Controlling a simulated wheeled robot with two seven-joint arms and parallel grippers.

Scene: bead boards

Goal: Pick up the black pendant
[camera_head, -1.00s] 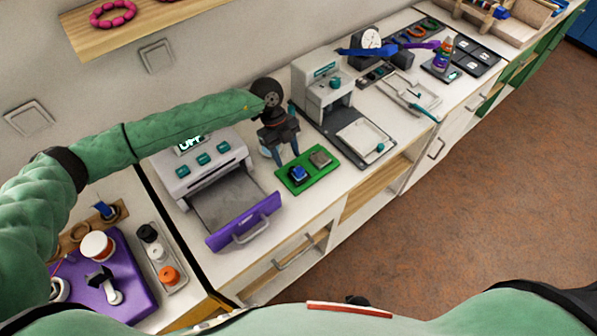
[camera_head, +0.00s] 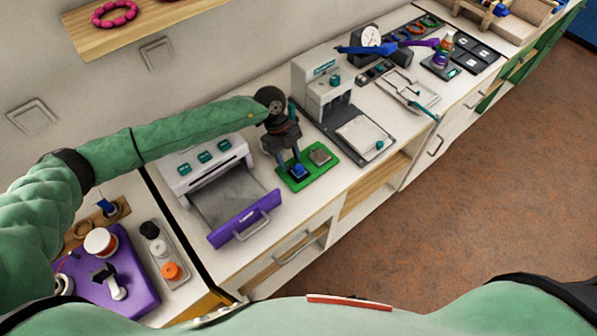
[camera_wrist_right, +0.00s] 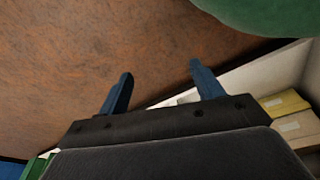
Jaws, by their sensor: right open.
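I cannot make out a black pendant for certain. A green tray (camera_head: 293,185) on the counter holds a blue piece on a dark square pad (camera_head: 299,171) and a grey-brown square pad (camera_head: 320,156). My left gripper (camera_head: 289,161) points down at the tray's back left edge, close to the blue piece; its two fingers are apart, with nothing clearly between them. Whether they touch the tray is not clear. My right gripper (camera_wrist_right: 158,75) is open and empty in the right wrist view, with floor beyond it.
A machine with an open purple-fronted drawer (camera_head: 243,222) stands left of the tray, and a grey press (camera_head: 320,85) stands right. A purple board (camera_head: 140,287) with spools and a dark item lies at lower left, beside a tray of small pots (camera_head: 184,274).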

